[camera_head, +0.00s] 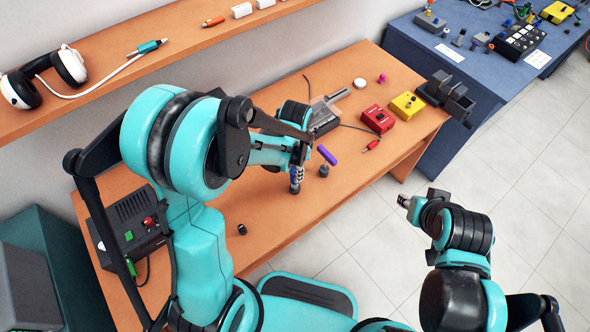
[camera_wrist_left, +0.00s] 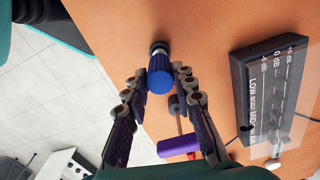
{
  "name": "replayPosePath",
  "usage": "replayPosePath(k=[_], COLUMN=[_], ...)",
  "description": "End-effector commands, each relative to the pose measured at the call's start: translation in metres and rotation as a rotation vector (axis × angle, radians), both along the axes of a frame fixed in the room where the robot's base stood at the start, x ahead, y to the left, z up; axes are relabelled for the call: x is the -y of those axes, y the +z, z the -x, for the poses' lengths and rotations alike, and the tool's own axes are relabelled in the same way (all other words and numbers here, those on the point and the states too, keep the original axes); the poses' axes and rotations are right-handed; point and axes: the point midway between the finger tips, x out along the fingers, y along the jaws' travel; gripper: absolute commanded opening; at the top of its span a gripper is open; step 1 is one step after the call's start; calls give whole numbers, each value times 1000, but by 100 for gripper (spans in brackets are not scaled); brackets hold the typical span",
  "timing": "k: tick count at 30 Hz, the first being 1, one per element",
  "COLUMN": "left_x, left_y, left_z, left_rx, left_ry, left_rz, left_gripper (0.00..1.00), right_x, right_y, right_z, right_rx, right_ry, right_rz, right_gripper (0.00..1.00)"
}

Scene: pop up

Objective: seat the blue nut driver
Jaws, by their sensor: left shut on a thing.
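The blue nut driver (camera_wrist_left: 160,80) shows its round blue end in the left wrist view, between the two fingers of my left gripper (camera_wrist_left: 158,76). In the head view its lower part (camera_head: 295,187) shows below the left gripper (camera_head: 298,172), roughly upright over the orange table (camera_head: 275,215). The left gripper is shut on it. A dark round piece (camera_wrist_left: 158,48) shows at its far end; I cannot tell whether the driver sits in it or above it. My right gripper (camera_head: 404,201) is empty over the floor, right of the table; its finger opening is unclear.
A dark holder (camera_head: 242,229) is near the front edge. A black box (camera_head: 135,225), red box (camera_head: 378,119) and yellow box (camera_head: 407,105) stand on the table.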

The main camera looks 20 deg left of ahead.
Motion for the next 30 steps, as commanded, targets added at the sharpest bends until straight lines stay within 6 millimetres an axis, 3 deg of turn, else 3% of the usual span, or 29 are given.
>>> replayPosePath(k=[8,9,11,12,23,30], left_x=[0,0,0,0,0,0], left_y=[-6,-6,-6,-6,0,43], left_z=[0,0,0,0,0,1], left_rx=[0,0,0,0,0,0], left_ry=[0,0,0,0,0,0], left_rz=[0,0,0,0,0,0], left_gripper=[0,31,47,50,50,50], right_x=[0,0,0,0,0,0], right_y=[-6,-6,-5,-5,-5,-5], right_z=[0,0,0,0,0,0], right_rx=[0,0,0,0,0,0], right_ry=[0,0,0,0,0,0], right_rz=[0,0,0,0,0,0], right_gripper=[35,35,35,35,35,35])
